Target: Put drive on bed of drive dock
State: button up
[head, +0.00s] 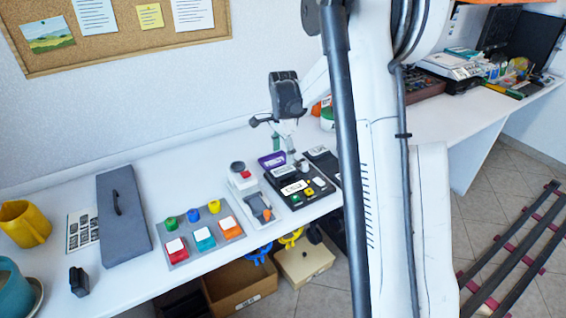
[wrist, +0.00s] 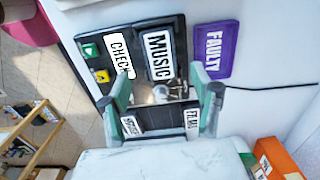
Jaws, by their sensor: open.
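The drive dock, a black unit (head: 284,199) with a green and a yellow button, lies on the white counter. In the wrist view its green button (wrist: 90,50) is at upper left, beside a white CHECK label (wrist: 120,55). A black piece with a large MUSIC label (wrist: 158,55), apparently a drive, lies next to it; I cannot tell whether it is seated in the dock. My gripper (head: 287,146) is above the counter behind the dock. In the wrist view my gripper (wrist: 163,102) is open, its green-grey fingers apart. Between them are a dark labelled surface and a shiny metal part; contact is unclear.
A purple FAULTY tray (wrist: 214,50) lies beside the dock. A dark piece with a FILMS label (wrist: 192,119) is under my gripper. A coloured button panel (head: 203,238), a grey case (head: 122,215) and a yellow mug (head: 24,224) stand further left. Boxes sit below the counter.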

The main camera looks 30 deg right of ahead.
aim_at(283, 170)
jog(key=s+a+r+n+t, duration=0.2)
jog(key=s+a+r+n, duration=0.2)
jog(key=s+a+r, duration=0.4)
jog(key=s+a+r+n+t, duration=0.1)
jog(key=s+a+r+n, duration=0.3)
jog(key=r, duration=0.5)
jog(key=s+a+n+t, duration=0.1)
jog(key=s+a+n, duration=0.1)
jog(key=s, duration=0.4)
jog(key=s+a+n+t, duration=0.1)
jog(key=s+a+n, duration=0.2)
jog(key=s, duration=0.3)
jog(key=s+a+f+n+t, duration=0.1)
jog(key=s+a+n+t, duration=0.1)
jog(key=s+n, duration=0.2)
jog(key=s, duration=0.2)
jog(key=shift+s+a+n, duration=0.25)
jog(key=shift+s+n, duration=0.05)
jog(key=shift+s, duration=0.05)
jog(key=shift+f, duration=0.1)
